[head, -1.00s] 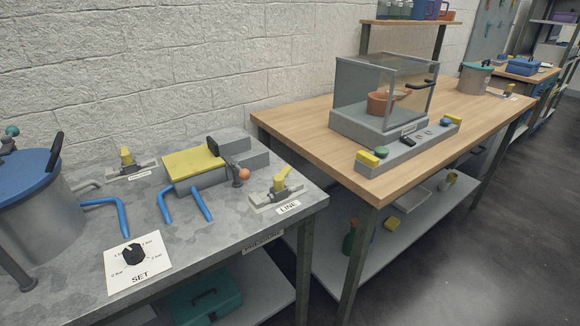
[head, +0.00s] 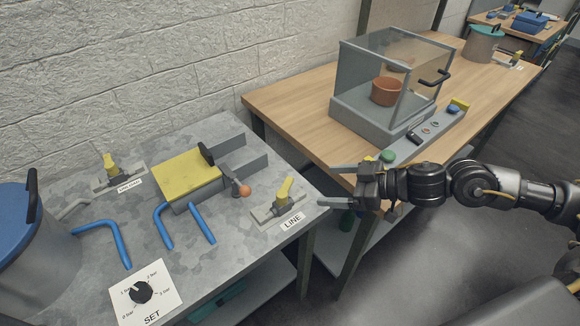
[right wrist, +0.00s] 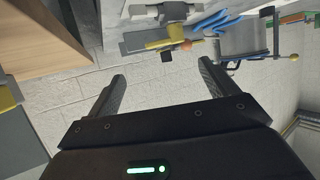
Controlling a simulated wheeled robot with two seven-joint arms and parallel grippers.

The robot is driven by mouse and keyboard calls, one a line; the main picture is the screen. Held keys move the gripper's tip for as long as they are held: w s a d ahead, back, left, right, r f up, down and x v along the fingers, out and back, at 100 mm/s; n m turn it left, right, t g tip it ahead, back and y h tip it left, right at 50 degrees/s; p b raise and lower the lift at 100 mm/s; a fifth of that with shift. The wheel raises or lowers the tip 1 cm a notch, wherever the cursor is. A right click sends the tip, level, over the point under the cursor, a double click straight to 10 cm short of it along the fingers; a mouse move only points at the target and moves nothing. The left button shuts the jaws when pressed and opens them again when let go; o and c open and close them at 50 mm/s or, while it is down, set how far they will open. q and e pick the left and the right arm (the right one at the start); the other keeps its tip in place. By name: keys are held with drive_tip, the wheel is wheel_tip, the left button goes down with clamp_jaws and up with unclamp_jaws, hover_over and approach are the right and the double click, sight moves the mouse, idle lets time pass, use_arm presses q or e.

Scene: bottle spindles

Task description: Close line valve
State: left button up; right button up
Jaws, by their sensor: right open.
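The line valve has a yellow handle (head: 285,189) on a grey body and plate, at the right corner of the metal bench, behind the LINE label (head: 292,221). The handle stands up at a slight tilt. My right gripper (head: 327,185) reaches in from the right in the head view, its fingers spread and pointing left towards the valve. It is open and empty, apart from the handle. In the right wrist view both fingers (right wrist: 160,90) are wide apart with nothing between them; a yellow handle (right wrist: 165,43) shows beyond them. My left gripper is out of view.
A second yellow-handled valve (head: 110,165) stands farther left. A yellow-topped block (head: 188,173), an orange ball knob (head: 245,191), blue hoses (head: 98,232) and a SET dial (head: 141,292) share the bench. A wooden table (head: 300,125) with a clear-sided box (head: 387,80) stands to the right.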

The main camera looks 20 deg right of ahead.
sight(286, 186)
drive_tip(key=p+x, duration=0.1)
drive_tip(key=x, duration=0.8)
drive_tip(key=shift+s+a+r, duration=0.15)
drive_tip(key=shift+a, duration=0.1)
drive_tip(key=shift+w+a+f, duration=0.3)
drive_tip(key=shift+w+a, duration=0.05)
drive_tip(key=shift+a, duration=0.05)
drive_tip(key=shift+r, duration=0.1)
drive_tip(key=c, duration=0.8)
drive_tip(key=shift+c, duration=0.2)
